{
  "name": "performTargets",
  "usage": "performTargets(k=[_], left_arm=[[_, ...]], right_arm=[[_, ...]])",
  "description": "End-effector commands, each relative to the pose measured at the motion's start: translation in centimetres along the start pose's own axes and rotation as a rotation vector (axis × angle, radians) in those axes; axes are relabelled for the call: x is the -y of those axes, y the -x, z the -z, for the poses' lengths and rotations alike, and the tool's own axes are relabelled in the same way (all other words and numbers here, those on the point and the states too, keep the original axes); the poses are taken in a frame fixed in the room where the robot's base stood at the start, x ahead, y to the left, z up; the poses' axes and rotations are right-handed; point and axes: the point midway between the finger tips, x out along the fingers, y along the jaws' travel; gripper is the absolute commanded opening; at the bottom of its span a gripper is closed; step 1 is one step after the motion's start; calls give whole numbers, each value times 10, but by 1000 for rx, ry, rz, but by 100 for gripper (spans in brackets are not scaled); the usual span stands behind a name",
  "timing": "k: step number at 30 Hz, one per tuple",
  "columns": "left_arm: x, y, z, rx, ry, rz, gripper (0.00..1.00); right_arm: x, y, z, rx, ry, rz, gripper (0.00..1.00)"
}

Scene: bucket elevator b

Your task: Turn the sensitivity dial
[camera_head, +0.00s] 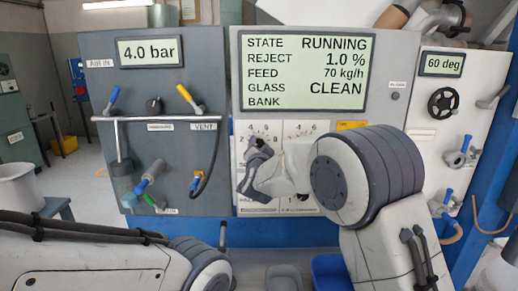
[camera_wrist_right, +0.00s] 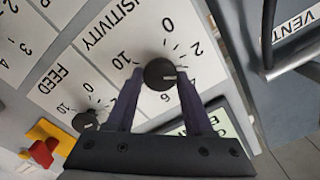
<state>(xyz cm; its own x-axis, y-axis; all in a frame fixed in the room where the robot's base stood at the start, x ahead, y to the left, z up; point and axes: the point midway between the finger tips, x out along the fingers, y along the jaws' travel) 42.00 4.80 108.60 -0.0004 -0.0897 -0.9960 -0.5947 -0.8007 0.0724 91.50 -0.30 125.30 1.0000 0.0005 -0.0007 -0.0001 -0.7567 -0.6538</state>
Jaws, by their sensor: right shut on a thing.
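The sensitivity dial (camera_wrist_right: 159,74) is a round black knob on a white panel (camera_wrist_right: 105,38) printed "SENSITIVITY" in the right wrist view. Its pale mark points toward the right of that picture, between the 2 and the hidden stretch of scale before the 6. My right gripper (camera_wrist_right: 160,80) is shut on the dial, one dark finger on each side of it. In the head view my right gripper (camera_head: 255,160) is at the panel below the display and covers most of the dial. My left gripper is out of view.
The display (camera_head: 306,70) reads RUNNING, reject 1.0 %, feed 70 kg/h, glass CLEAN. The feed dial (camera_wrist_right: 86,121) is beside the sensitivity dial, with a red and yellow switch (camera_wrist_right: 42,150) beyond. A pipe and levers are on the grey panel (camera_head: 140,95) at left.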

Motion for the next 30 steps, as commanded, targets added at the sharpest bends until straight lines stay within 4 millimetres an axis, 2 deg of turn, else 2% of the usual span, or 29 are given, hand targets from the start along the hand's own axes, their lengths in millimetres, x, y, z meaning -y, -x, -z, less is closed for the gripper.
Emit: performTargets(k=[4, 5, 6, 7, 16, 20, 30], left_arm=[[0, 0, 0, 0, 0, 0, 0], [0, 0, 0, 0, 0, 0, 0], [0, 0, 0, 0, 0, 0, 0], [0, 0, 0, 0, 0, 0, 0], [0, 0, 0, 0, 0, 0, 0], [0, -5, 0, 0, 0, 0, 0], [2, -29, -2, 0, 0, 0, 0]], right_arm=[[-1, 0, 0, 1, 0, -2, 0], [-1, 0, 0, 1, 1, -2, 56], [-1, 0, 0, 1, 1, -1, 71], [-1, 0, 0, 1, 1, -1, 80], [0, 0, 0, 0, 1, 0, 80], [0, 9, -1, -1, 1, 2, 80], [-1, 73, -2, 1, 0, 3, 80]])
